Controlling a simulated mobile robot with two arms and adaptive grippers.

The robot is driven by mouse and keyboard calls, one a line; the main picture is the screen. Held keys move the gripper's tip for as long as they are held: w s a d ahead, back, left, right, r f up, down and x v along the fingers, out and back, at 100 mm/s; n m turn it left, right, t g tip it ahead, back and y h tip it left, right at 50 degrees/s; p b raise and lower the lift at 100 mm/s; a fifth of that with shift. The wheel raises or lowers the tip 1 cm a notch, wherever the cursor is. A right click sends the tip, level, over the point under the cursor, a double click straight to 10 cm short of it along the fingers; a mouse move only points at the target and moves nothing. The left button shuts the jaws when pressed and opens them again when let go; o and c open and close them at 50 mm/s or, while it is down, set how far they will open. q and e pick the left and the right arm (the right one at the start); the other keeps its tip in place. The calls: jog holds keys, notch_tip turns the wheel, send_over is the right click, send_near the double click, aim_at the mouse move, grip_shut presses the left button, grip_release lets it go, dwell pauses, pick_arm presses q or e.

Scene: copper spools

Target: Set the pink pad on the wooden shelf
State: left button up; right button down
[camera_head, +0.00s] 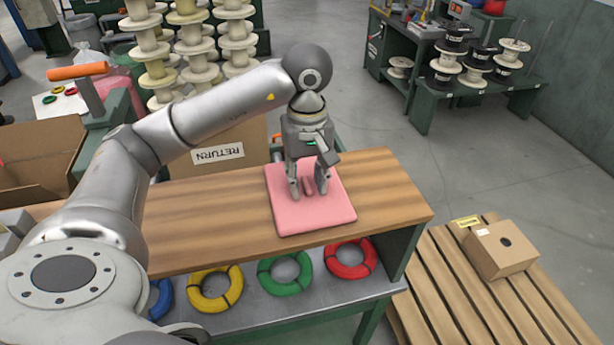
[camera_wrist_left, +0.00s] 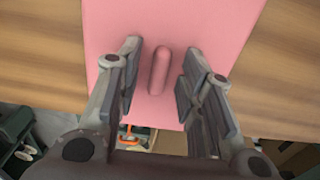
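The pink pad (camera_head: 325,213) lies flat on the wooden shelf (camera_head: 213,222), toward the shelf's right end. A raised rounded handle (camera_wrist_left: 159,71) stands up from the pad in the left wrist view. My left gripper (camera_head: 308,193) points down over the pad. Its two fingers are apart, one on each side of the handle, with a visible gap to it on both sides in the left wrist view (camera_wrist_left: 158,88). My right gripper is in neither view.
Blue, yellow (camera_head: 215,288), green (camera_head: 285,273) and red (camera_head: 350,259) coils lie on the grey level under the shelf. A pallet (camera_head: 446,290) with a cardboard box (camera_head: 499,249) stands at the right. A box marked RETURN (camera_head: 233,158) is behind the shelf.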

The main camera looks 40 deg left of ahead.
aim_at(307, 184)
pick_arm(q)
jog(key=shift+r, duration=0.15)
notch_tip(307, 184, up, 12)
jog(key=shift+p, duration=0.3)
dwell(0.6)
